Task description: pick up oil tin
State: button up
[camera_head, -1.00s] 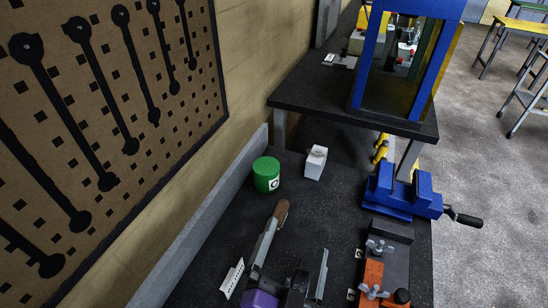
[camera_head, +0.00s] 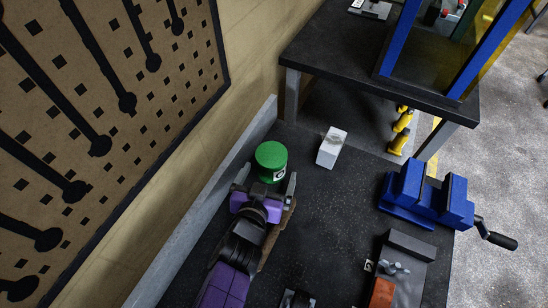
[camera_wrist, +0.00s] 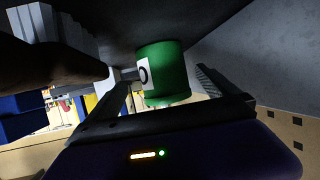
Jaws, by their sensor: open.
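The oil tin, a green round can (camera_head: 271,153) with a white label, stands on the dark bench near the wall side. My gripper (camera_head: 265,184) is open and empty, with its fingers just in front of the tin and pointing at it. In the wrist view the tin (camera_wrist: 168,68) shows between the two fingers of my gripper (camera_wrist: 172,92), near their tips. I cannot tell whether either finger touches it. The tin's lower front is partly hidden by my gripper in the head view.
A white box (camera_head: 331,148) stands right of the tin. A wooden-handled tool (camera_head: 279,232) lies partly under my gripper. A blue vise (camera_head: 425,195) is at the right edge. A grey ledge (camera_head: 215,197) runs along the left. The bench centre is clear.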

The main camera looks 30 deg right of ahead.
jog(key=p+x, duration=0.1)
jog(key=x, duration=0.4)
jog(key=shift+w+a, duration=0.15)
jog(key=shift+w, duration=0.1)
jog(key=c, duration=1.7)
jog(key=shift+c, duration=1)
jog(key=shift+r, duration=0.15)
